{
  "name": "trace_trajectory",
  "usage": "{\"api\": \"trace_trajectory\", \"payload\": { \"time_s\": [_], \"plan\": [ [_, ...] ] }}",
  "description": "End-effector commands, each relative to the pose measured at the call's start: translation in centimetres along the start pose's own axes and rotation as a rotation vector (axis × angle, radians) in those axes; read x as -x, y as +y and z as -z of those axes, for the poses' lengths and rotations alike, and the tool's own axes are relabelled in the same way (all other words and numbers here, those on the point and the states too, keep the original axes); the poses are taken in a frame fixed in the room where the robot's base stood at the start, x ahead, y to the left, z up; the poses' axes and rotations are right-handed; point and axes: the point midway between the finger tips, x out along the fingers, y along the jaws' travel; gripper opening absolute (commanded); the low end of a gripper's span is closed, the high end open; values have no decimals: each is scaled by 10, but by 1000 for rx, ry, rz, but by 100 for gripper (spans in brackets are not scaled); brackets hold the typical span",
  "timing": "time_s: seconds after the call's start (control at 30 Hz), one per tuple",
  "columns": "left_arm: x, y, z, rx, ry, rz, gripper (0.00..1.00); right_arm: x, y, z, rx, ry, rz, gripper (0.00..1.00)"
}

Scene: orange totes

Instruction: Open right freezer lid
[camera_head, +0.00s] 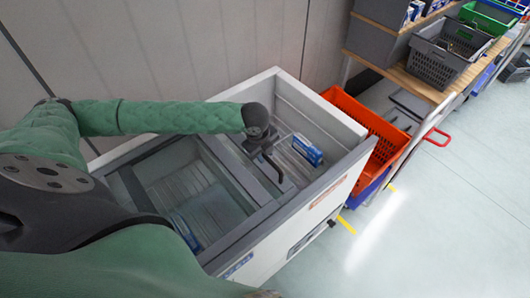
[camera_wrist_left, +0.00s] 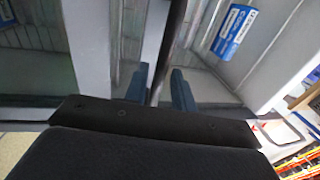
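The white chest freezer (camera_head: 330,188) stands against the wall with its top facing me. Its left part shows dark-framed glass (camera_head: 185,180). Its right part looks uncovered in the head view, with a blue-and-white box (camera_head: 307,150) inside; the same box shows in the wrist view (camera_wrist_left: 235,30). My left gripper (camera_head: 268,162) points down over the divide between the two parts. In the wrist view its two blue fingers (camera_wrist_left: 160,88) stand apart, with a thin dark bar (camera_wrist_left: 168,50) between them. Whether they touch the bar is unclear. My right gripper is out of view.
An orange basket (camera_head: 372,130) stands close to the freezer's right end. Beyond it is a wooden-topped cart (camera_head: 410,82) with a grey basket (camera_head: 440,66). The floor (camera_head: 440,220) at the right is clear. The wall (camera_head: 200,40) is behind the freezer.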

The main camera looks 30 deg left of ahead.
Motion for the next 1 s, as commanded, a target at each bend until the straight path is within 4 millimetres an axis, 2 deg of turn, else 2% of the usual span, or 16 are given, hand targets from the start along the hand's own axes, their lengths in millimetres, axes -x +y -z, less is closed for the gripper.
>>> {"api": "trace_trajectory", "payload": {
  "time_s": [0.43, 0.57, 0.8, 1.0],
  "plan": [
    [6, 0, 0, 0, -1, 2, 36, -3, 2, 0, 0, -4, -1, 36],
    [21, 0, -1, 0, -1, 3, 36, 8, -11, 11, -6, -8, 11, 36],
    [57, 0, -1, 0, -1, 2, 36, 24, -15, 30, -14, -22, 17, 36],
    [74, 0, -1, 0, -1, 0, 36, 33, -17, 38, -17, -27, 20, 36]
  ]
}}
